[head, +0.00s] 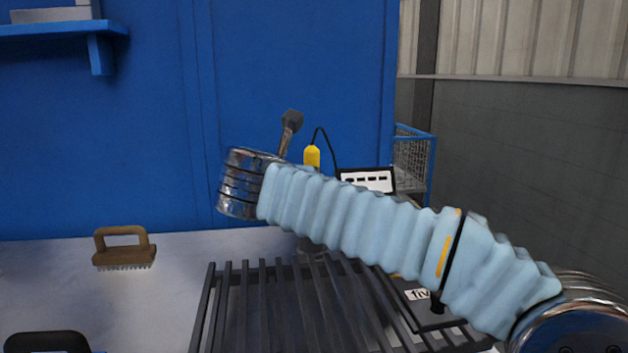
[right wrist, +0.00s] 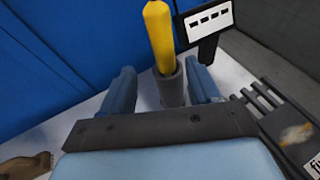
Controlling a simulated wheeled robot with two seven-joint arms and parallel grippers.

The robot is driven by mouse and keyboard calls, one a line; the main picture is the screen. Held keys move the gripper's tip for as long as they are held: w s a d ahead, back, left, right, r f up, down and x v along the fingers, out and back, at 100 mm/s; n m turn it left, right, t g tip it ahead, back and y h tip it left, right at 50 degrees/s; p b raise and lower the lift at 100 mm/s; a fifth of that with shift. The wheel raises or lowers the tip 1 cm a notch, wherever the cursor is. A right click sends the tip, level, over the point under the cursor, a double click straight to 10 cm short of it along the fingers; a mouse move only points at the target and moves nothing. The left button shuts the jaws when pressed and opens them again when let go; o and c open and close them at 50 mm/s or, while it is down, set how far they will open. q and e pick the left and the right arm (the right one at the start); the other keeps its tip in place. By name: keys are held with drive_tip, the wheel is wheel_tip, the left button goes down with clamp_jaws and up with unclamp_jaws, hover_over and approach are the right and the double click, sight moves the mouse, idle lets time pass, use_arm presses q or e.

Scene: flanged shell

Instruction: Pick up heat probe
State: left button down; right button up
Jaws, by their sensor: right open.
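The heat probe (head: 311,156) has a yellow handle and a black cable, and it stands upright behind my right arm in the head view. In the right wrist view the yellow heat probe (right wrist: 158,35) sits with its lower end in a grey cylindrical holder (right wrist: 171,88). My right gripper (right wrist: 161,88) is open, with one blue-grey finger on each side of the holder and the probe's lower part. I see no clear contact. My left gripper is not in view.
A black slatted grate (head: 262,305) lies on the light table. A wooden brush (head: 124,248) lies at left, and a dark handle (head: 45,342) shows at the bottom left. A white slotted panel (head: 367,180) stands beside the probe. A blue wall (head: 130,130) rises behind.

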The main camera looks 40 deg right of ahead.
drive_tip(key=x, duration=1)
drive_tip(key=shift+s+d+f, duration=0.1)
drive_tip(key=shift+s+d, duration=0.05)
drive_tip(key=shift+d, duration=0.1)
drive_tip(key=c, duration=1.1)
